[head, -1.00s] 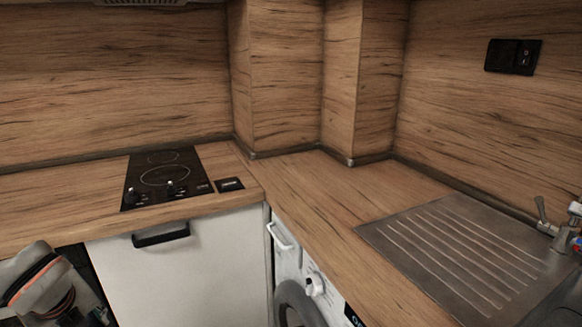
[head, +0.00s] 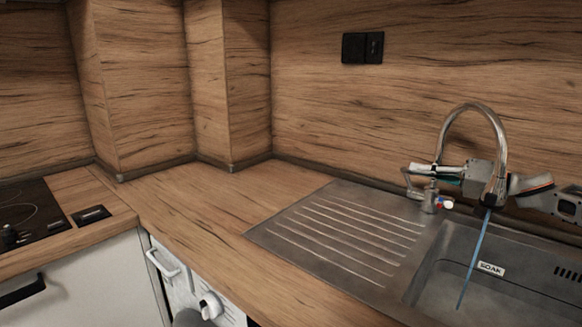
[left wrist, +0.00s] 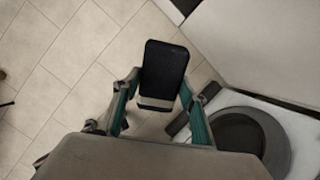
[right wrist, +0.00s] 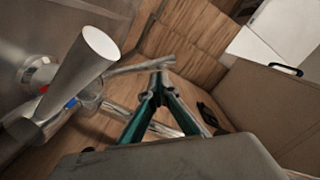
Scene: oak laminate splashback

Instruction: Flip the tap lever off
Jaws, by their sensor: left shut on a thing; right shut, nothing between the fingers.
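The steel tap has a tall arched spout (head: 474,112) and a body (head: 430,200) with red and blue marks. A thin blue stream of water (head: 475,250) runs from the spout into the sink. The thin tap lever (head: 408,181) slants up from the body; it also shows in the right wrist view (right wrist: 137,68). My right gripper (head: 418,168) is shut and empty; its fingertips (right wrist: 160,82) are close to the lever's end, and contact is unclear. My left gripper (left wrist: 155,95) is shut on a dark, flat, rounded object (left wrist: 165,70) above the floor.
The steel sink (head: 430,272) has a ribbed drainboard (head: 345,228) to its left. The wooden counter (head: 215,215) between drainboard and hob (head: 28,215) is clear. A black socket (head: 362,48) is on the splashback. A washing machine (head: 185,285) stands below.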

